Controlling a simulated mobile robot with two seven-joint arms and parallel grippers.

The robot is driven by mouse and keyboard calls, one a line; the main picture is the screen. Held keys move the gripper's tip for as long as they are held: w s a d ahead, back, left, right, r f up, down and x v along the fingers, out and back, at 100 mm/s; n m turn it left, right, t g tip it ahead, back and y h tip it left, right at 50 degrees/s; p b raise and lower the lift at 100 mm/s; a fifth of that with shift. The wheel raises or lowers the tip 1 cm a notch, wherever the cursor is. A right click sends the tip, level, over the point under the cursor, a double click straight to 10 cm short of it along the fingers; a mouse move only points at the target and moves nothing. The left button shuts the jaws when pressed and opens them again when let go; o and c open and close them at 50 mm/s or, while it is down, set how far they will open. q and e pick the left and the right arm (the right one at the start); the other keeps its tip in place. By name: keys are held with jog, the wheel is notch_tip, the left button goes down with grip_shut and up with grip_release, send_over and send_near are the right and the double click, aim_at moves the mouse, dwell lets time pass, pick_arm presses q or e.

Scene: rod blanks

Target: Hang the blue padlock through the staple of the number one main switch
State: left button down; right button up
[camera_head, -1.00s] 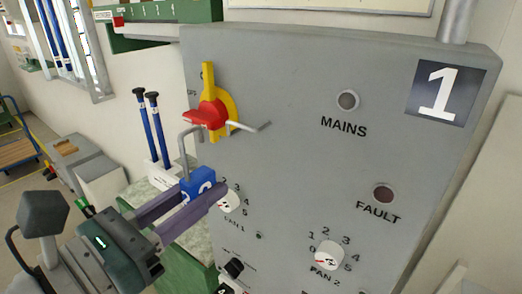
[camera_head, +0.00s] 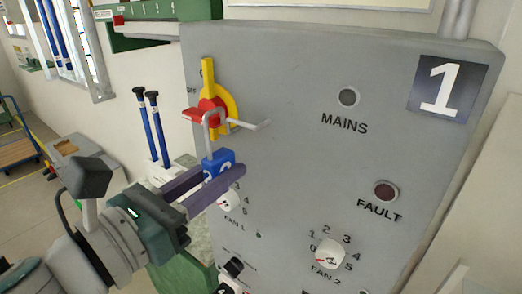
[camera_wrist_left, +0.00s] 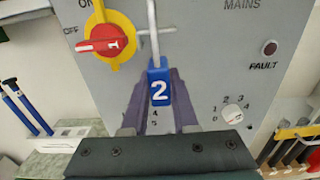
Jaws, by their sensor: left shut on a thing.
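The blue padlock (camera_head: 219,163) stands upright in my left gripper (camera_head: 214,178), whose purple fingers are shut on its body. In the left wrist view the padlock (camera_wrist_left: 159,88) shows a white 2, and its grey shackle rises above it. The main switch has a red handle (camera_head: 195,116) on a yellow plate (camera_head: 208,72); in the wrist view the red handle (camera_wrist_left: 98,46) points to OFF. The grey staple (camera_head: 250,125) sticks out to the right of the switch. The shackle's top overlaps the switch and staple in view; I cannot tell whether it passes through. My right gripper is not in view.
The grey panel (camera_head: 300,70) marked 1 carries MAINS and FAULT lamps and fan knobs (camera_head: 329,253) below. Two blue rods (camera_head: 160,130) with black tops stand left of the panel. A green shelf (camera_head: 170,12) is at upper left.

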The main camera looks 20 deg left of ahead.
aim_at(255, 159)
pick_arm(q)
jog(key=shift+b+x, duration=0.55)
jog(key=shift+x, duration=1.8)
jog(key=shift+f+b, duration=1)
jog(key=shift+b, duration=0.05)
jog(key=c, duration=0.6)
grip_release()
jog(key=shift+s, duration=0.1)
